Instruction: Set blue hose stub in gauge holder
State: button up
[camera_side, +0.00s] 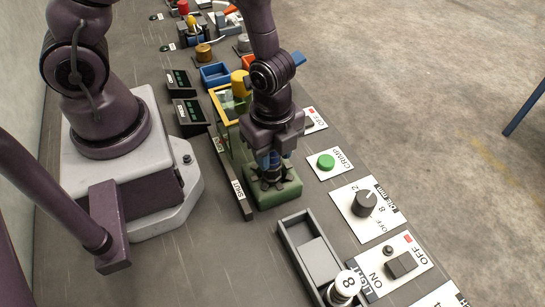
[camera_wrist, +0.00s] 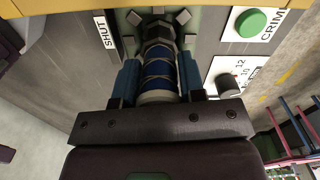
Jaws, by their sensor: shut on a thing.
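My gripper (camera_side: 269,160) points down over the green crimping machine (camera_side: 287,190). In the wrist view its two blue fingers (camera_wrist: 160,78) are shut on the blue hose stub (camera_wrist: 158,70), one on each side. The stub has a pale near end and thin light lines around it. Its far end reaches toward a ring of dark die blocks (camera_wrist: 164,22); I cannot tell how deep it sits among them. In the side view the fingers and arm mostly hide the stub. I cannot tell for certain which part is the gauge holder.
A dark grey tray (camera_side: 290,228) with a white piece marked 8 (camera_side: 345,285) stands in front. A green CRIMP button (camera_side: 326,161), a dial (camera_side: 365,202) and an ON/OFF switch (camera_side: 401,264) lie to the right. A bar marked SHUT (camera_side: 238,190) runs along the machine's left.

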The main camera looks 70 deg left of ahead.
notch_tip(320, 180, up, 18)
jog(key=a+n, duration=1.8)
jog(key=a, duration=0.7)
jog(key=shift+a+f, duration=0.1)
jog(key=shift+f, duration=10)
jog(key=shift+f, duration=0.15)
jog(key=shift+f, duration=0.1)
jog(key=o, duration=1.1)
jog(key=shift+f, duration=0.1)
